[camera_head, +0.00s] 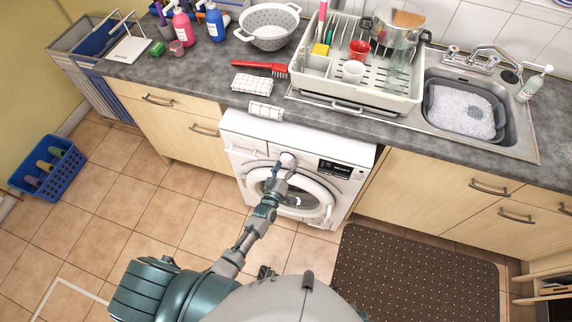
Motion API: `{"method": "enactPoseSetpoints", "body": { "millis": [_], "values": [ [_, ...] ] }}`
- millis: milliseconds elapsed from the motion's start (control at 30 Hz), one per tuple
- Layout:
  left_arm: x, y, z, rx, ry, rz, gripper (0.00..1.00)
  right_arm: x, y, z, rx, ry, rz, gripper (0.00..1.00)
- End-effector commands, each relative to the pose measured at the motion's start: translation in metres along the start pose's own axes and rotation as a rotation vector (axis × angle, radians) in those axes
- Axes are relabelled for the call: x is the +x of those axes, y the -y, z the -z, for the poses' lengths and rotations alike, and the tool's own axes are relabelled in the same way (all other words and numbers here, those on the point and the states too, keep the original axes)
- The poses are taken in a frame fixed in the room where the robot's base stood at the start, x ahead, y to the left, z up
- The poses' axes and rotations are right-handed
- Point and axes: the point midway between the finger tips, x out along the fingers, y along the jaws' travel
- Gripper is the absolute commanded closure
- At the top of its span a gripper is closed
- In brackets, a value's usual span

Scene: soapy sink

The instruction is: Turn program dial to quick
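The white washing machine (232,128) stands under the counter, with a round door and a black display panel on its front. A pale round program dial (288,159) sits on the front, left of the display. My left gripper (281,170) is at the dial, its fingertips touching it or very close to it. The fingers are small and partly overlap the dial, so I cannot tell whether they grip it. The dial's marking and setting are too small to read. My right gripper is not in view.
The grey counter (200,75) overhangs the machine. A dish rack (400,102) and a sink of suds (465,110) are on the right. A dark mat (415,275) lies on the floor at the right. A blue basket (50,168) stands at the left; the tiles between are clear.

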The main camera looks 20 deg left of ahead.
Motion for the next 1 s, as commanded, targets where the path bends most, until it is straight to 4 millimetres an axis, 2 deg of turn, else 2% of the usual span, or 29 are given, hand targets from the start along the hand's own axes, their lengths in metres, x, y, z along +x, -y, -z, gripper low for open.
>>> {"method": "enactPoseSetpoints", "body": {
  "millis": [167,267,700,833,1000],
  "values": [
    [-0.002,-0.001,0.002,0.0,-0.004,-0.001,0.21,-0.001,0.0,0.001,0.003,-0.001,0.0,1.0],
    [-0.011,-0.001,0.001,-0.001,-0.003,-0.001,0.21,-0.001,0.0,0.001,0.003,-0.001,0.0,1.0],
    [-0.101,0.001,-0.001,0.001,0.001,0.001,0.21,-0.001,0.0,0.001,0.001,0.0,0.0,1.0],
    [-0.114,0.001,-0.001,0.001,0.0,0.0,0.21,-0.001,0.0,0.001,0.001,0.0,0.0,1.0],
    [-0.119,0.0,-0.001,0.0,-0.001,0.0,0.21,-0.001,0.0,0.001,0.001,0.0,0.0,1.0]
  ]
}}
